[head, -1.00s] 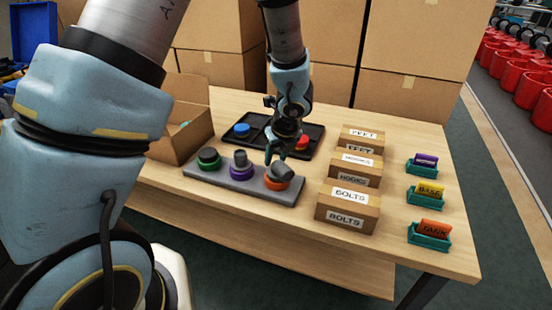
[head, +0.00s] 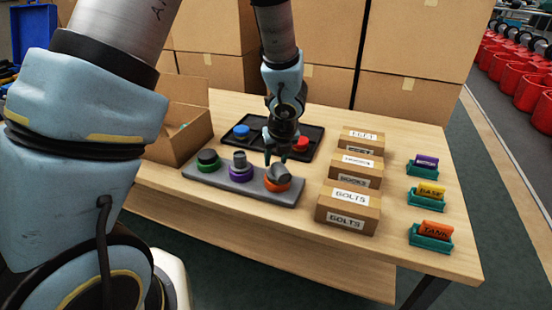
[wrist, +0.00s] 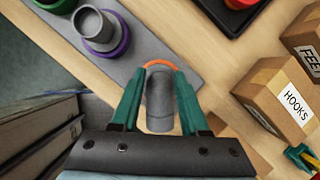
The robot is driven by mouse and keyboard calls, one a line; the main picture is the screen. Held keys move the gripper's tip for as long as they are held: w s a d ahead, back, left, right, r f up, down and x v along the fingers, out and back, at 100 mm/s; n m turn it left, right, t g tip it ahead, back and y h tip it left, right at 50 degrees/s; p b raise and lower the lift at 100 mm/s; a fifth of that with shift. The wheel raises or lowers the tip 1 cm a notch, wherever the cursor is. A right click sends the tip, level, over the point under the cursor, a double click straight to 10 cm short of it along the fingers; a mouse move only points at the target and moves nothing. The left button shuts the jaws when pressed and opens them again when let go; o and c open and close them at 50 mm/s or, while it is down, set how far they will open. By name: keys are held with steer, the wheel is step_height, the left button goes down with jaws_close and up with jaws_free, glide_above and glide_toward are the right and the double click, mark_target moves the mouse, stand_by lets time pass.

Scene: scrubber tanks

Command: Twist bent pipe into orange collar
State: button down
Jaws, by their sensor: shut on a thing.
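The grey bent pipe (head: 279,172) stands at the orange collar (head: 276,186), at the right end of the grey base plate (head: 225,182). My gripper (head: 279,159) reaches down over it from behind. In the wrist view my gripper's green fingers (wrist: 160,98) flank the bent pipe (wrist: 160,108) and are shut on it. The orange collar (wrist: 158,65) shows only as an arc beyond the pipe. How deep the pipe sits in the collar is hidden.
The purple collar (head: 241,174) with a grey pipe and the green collar (head: 208,166) with a black top share the plate. A black tray (head: 262,127) lies behind. BOLTS (head: 348,207), HOOKS and FEET boxes stand right. An open carton (head: 181,137) stands left.

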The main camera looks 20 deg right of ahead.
steer(key=shift+m+h, duration=0.3)
steer(key=shift+m, duration=0.4)
steer(key=shift+b, duration=0.45)
steer(key=shift+m+h, duration=0.3)
steer(key=shift+m, duration=0.5)
steer(key=shift+m+b, duration=0.45)
steer(key=shift+m, duration=0.15)
steer(key=shift+d+g, duration=0.1)
steer(key=shift+g, duration=0.2)
steer(key=shift+m+h, duration=0.6)
steer(key=shift+m, duration=0.3)
